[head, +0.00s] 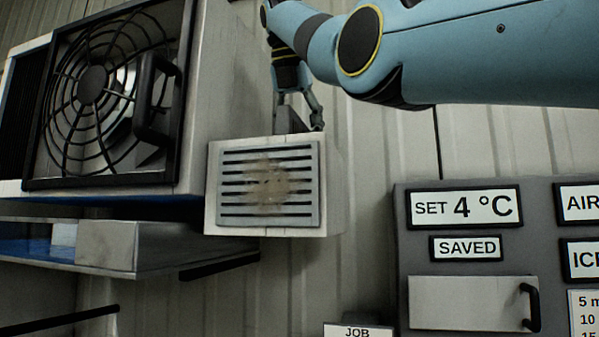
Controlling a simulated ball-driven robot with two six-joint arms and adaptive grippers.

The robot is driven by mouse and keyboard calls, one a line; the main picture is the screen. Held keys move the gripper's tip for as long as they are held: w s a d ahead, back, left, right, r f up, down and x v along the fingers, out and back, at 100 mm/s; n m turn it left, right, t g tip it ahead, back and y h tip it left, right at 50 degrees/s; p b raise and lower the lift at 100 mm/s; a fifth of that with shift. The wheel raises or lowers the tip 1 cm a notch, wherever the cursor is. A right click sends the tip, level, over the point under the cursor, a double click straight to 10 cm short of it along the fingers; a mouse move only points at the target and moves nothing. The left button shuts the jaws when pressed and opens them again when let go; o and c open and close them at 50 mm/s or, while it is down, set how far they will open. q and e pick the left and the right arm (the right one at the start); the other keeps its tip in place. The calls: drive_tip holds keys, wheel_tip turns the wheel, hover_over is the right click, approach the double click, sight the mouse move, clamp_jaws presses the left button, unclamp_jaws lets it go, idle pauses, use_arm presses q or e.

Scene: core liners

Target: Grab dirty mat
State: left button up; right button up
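A pale box (330,190) on the wall has a grey slatted front panel (230,165) with a brown dirty patch (268,187) in its middle. This stained area is the only dirty, mat-like thing I see; a separate mat cannot be made out. My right gripper (300,122) comes down from the blue arm at the top right and points at the top of the box. A small grey piece (289,120) shows between or beside its fingers. I cannot tell whether the fingers hold it. My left gripper is out of view.
A large unit with a black fan grille (92,85) and dark handle (155,98) stands at the left, above a shelf (165,245). A grey control panel (400,260) with a handled door (470,303) is at the right. Bare ribbed wall lies between box and panel.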

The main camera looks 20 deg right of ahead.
drive_tip(key=shift+c, duration=0.4)
clamp_jaws()
